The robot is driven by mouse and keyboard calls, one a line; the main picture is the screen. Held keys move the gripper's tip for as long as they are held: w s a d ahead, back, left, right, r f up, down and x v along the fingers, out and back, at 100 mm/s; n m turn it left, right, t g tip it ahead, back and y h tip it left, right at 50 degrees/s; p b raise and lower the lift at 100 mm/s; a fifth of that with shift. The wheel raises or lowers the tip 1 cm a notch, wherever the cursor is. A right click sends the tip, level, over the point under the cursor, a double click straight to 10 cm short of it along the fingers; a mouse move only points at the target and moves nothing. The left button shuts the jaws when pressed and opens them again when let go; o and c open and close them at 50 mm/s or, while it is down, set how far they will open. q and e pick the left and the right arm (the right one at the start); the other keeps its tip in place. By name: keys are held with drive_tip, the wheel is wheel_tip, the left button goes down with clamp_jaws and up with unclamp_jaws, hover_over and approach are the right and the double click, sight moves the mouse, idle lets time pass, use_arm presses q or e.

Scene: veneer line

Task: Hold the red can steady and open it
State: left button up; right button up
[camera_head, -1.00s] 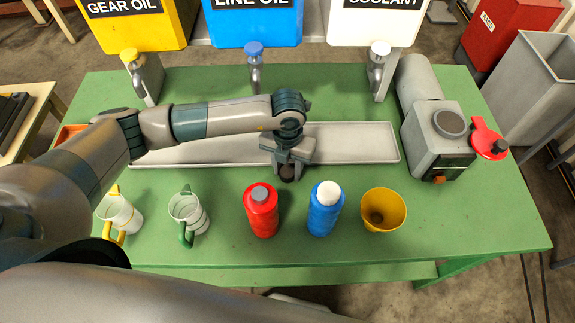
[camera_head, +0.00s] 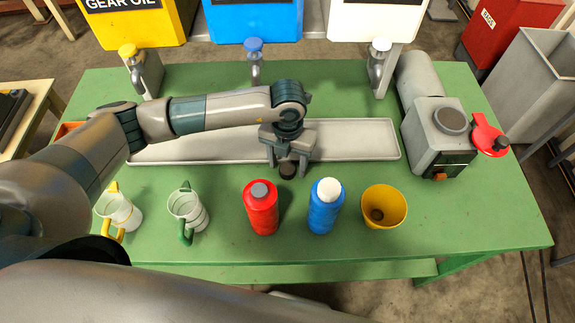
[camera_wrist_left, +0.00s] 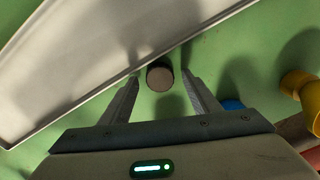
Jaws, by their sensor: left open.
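The red can (camera_head: 261,211) stands upright on the green table with a grey cap (camera_head: 260,190) on top. My left gripper (camera_head: 287,168) is open, pointing down behind the can and slightly to its right, at the front edge of the tray. It is apart from the can. A small dark round piece (camera_head: 287,171) shows between its fingertips. My right gripper is not in view.
Two clear mugs (camera_head: 187,212) (camera_head: 119,214) stand left. A long grey tray (camera_head: 355,140) lies behind; a grey machine (camera_head: 432,140) stands at right.

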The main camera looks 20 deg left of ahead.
sight(288, 168)
use_arm(q)
wheel_tip(288, 168, up, 11)
drive_tip(key=b, duration=0.4)
idle(0.7)
